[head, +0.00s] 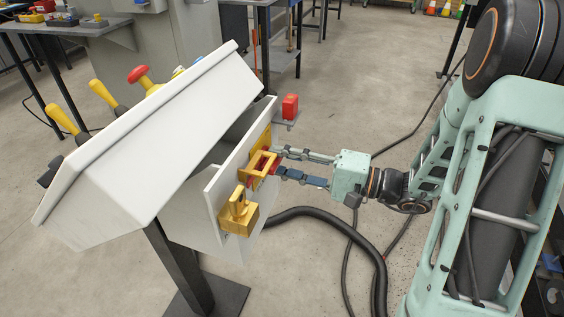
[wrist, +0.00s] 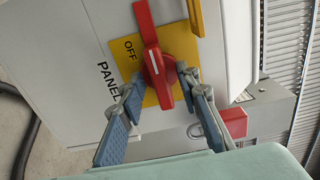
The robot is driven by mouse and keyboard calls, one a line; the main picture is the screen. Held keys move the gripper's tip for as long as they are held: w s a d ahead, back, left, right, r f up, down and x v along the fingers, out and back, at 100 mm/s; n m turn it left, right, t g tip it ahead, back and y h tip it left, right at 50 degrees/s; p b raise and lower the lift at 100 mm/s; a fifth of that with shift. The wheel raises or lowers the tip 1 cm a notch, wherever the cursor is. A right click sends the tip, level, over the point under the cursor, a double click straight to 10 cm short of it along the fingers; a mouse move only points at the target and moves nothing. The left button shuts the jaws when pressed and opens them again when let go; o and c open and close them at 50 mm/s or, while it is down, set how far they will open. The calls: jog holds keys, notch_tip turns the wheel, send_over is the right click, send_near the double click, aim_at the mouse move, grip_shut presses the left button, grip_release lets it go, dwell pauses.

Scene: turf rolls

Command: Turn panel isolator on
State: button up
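The panel isolator is a red rotary handle (wrist: 160,75) on a yellow plate (wrist: 129,49) marked OFF, with PANEL printed on the box beside it. In the wrist view its long arm runs toward the top, slightly tilted, alongside the word OFF. My gripper (wrist: 163,82) has its two fingers apart on either side of the handle's hub and lower end. The left fingertip is very close to the red part; contact is unclear. In the head view my gripper (head: 273,164) reaches the box face from the right, and its fingertips partly hide the handle.
A grey-white console (head: 150,140) stands on a post, with yellow levers (head: 104,93) and a red knob (head: 138,74) on top. A yellow bracket-like fitting (head: 238,214) sits on the face in front. A red block (head: 290,106) stands behind. A thick black hose (head: 340,222) lies on the floor.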

jog(key=shift+a, duration=0.1)
grip_shut()
jog(key=shift+m+p, duration=0.3)
jog(key=shift+r+m+p, duration=0.15)
jog(key=shift+m+p, duration=0.5)
jog(key=shift+m, duration=0.35)
jog(key=m+p, duration=0.3)
jog(key=m, duration=0.1)
jog(key=m+p, duration=0.5)
jog(key=m, duration=0.1)
jog(key=shift+m+p, duration=0.35)
jog(key=shift+m, duration=0.05)
jog(key=shift+m+p, duration=1.75)
jog(key=shift+m, duration=0.45)
